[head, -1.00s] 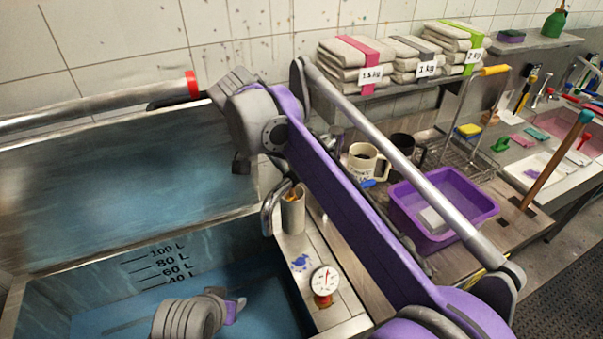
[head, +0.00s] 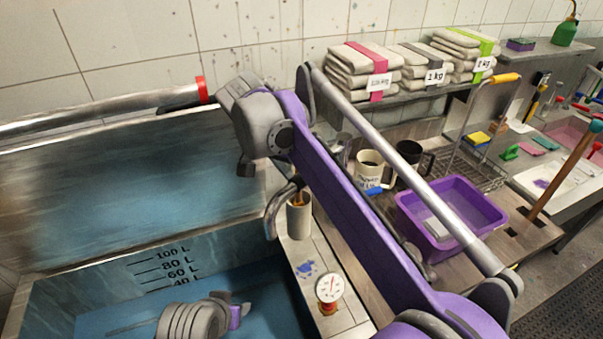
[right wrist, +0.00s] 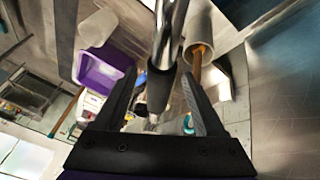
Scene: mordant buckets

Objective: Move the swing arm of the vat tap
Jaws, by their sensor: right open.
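The swing arm of the vat tap is a curved chrome tube (head: 271,220) with a dark sleeve, at the vat's right edge in the head view. In the right wrist view the chrome tube (right wrist: 168,32) and its black sleeve (right wrist: 160,88) run between the fingers of my right gripper (right wrist: 160,74). The gripper is open, one black finger on each side of the sleeve; I cannot tell if either touches it. In the head view my purple forearm and wrist hide most of this gripper. My left gripper is not clearly seen.
The vat (head: 100,258) holds blue liquid. Beside the tube stand a cup with a wooden stick (head: 299,218) and a round dial (head: 330,287). Mugs (head: 369,172), a purple tub (head: 405,228) and a wire rack (head: 480,170) stand further right.

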